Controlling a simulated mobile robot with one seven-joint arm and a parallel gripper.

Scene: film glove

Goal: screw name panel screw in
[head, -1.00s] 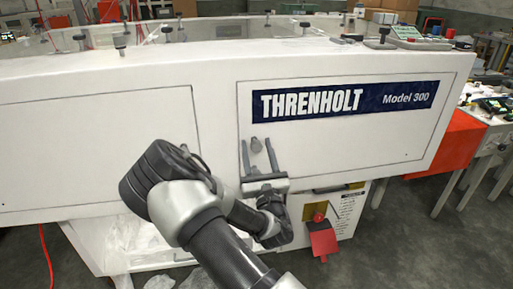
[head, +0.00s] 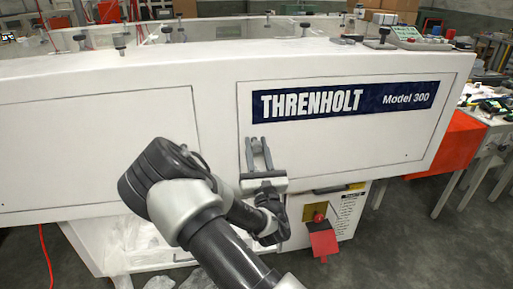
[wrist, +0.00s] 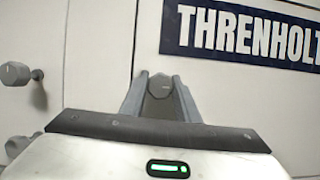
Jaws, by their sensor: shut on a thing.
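The white name panel (head: 350,155) is on the front of the machine, with the blue THRENHOLT Model 300 plate (head: 342,101) across its upper part. My gripper (head: 258,141) is at the panel's left side, below and left of the plate. Its two fingers are shut on the grey round-headed screw (wrist: 160,86), seen between them in the wrist view. The fingers and head hide the screw's shaft, so how deep it sits cannot be told.
A similar grey knob on a thin shaft (wrist: 16,73) sticks out at the left in the wrist view.

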